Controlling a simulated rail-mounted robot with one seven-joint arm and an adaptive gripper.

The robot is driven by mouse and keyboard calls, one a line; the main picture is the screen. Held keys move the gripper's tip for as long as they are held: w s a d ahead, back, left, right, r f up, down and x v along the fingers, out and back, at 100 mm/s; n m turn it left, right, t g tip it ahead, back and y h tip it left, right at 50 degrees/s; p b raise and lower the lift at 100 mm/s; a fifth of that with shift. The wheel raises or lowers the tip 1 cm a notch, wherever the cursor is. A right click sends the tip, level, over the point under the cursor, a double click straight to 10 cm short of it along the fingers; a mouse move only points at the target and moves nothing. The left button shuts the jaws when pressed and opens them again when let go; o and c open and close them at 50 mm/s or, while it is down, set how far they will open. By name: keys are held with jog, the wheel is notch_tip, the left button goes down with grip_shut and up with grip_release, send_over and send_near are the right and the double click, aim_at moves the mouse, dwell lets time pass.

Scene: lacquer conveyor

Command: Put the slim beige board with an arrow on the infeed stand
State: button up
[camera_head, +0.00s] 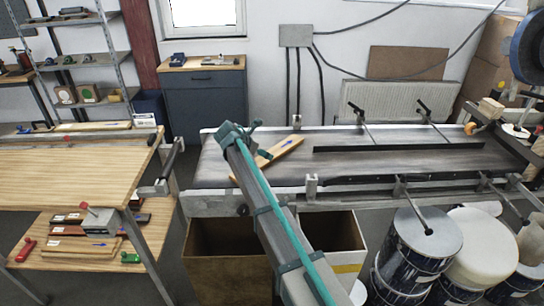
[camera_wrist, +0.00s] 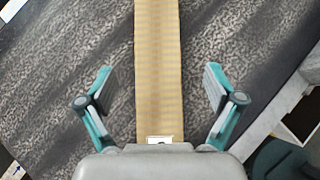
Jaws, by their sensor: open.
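A slim beige board with a blue arrow (camera_head: 283,146) lies slantwise on the dark conveyor belt; my arm hides part of it. In the wrist view the beige board (camera_wrist: 158,40) runs upright through the middle, with a small white label near its lower visible end. My gripper (camera_wrist: 158,82) is open, its teal fingers apart on either side of the board, with no visible contact. In the head view my gripper (camera_head: 240,132) is over the left part of the conveyor. I cannot tell which structure is the infeed stand.
The conveyor (camera_head: 215,160) has side rails and clamps on its right half. A wooden table (camera_head: 70,170) stands left, with more boards on its lower shelf (camera_head: 55,262). Cardboard boxes (camera_head: 222,270) and drums (camera_head: 415,250) stand in front. The belt's left end is mostly clear.

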jog(key=p+x, duration=0.1)
jog(key=x, duration=0.1)
jog(key=p+x, duration=0.1)
jog(key=x, duration=0.2)
jog(key=shift+w+r, duration=0.25)
jog(key=shift+w, duration=0.05)
jog(key=shift+w+d+f, duration=0.2)
jog(key=shift+f, duration=0.2)
jog(key=c, duration=1.7)
jog(key=shift+r, duration=0.1)
